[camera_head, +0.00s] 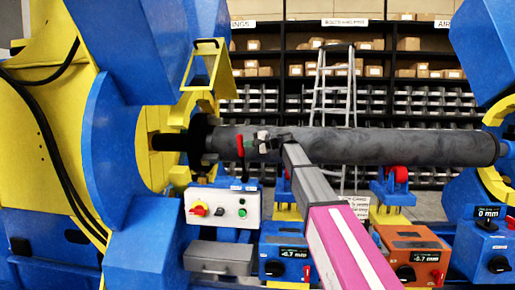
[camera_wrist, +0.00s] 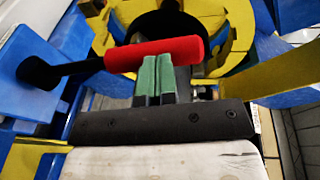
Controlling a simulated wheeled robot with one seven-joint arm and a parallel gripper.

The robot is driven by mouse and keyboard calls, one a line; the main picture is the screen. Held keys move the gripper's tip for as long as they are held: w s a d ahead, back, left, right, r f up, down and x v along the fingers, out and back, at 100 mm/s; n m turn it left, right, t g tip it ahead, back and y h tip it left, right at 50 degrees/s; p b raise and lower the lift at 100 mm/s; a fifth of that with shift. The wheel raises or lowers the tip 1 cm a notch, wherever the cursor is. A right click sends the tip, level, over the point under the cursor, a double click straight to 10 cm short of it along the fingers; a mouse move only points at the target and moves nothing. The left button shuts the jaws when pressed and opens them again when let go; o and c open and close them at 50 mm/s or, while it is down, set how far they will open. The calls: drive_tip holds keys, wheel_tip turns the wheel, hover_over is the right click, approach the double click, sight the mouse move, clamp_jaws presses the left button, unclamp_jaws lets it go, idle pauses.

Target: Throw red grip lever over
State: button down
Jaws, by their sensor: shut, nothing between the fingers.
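The red grip lever (camera_wrist: 155,53) lies across the upper middle of the wrist view. Its red grip is on a black rod that runs left to a round black hub on a blue block. In the head view the red grip (camera_head: 240,146) shows small and upright in front of the left end of the grey pipe. My gripper (camera_wrist: 158,80) is shut and empty, its green finger pads pressed together. The fingertips are right at the near side of the red grip; I cannot tell if they touch it. In the head view my gripper (camera_head: 264,141) is just right of the red grip.
A long grey pipe (camera_head: 400,147) spans between blue and yellow positioner ends. Yellow ring parts (camera_wrist: 238,30) lie behind the lever. A yellow bar (camera_wrist: 255,78) stands close on the right. Control boxes, including a white panel (camera_head: 222,208), stand below the pipe.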

drive_tip(key=a+h, duration=0.1)
drive_tip(key=a, duration=0.1)
drive_tip(key=a+h, duration=0.2)
drive_tip(key=a, duration=0.1)
drive_tip(key=shift+w+a+f+n+g+h, duration=0.15)
drive_tip(key=shift+a+f+n+g+h, duration=0.05)
drive_tip(key=shift+a+n+g+h, duration=0.1)
drive_tip(key=shift+a+f, duration=0.3)
drive_tip(key=shift+a, duration=0.55)
drive_tip(key=shift+a, duration=0.15)
approach(241, 141)
drive_tip(key=shift+a+r, duration=0.35)
drive_tip(key=shift+r, duration=0.15)
drive_tip(key=shift+f, duration=0.1)
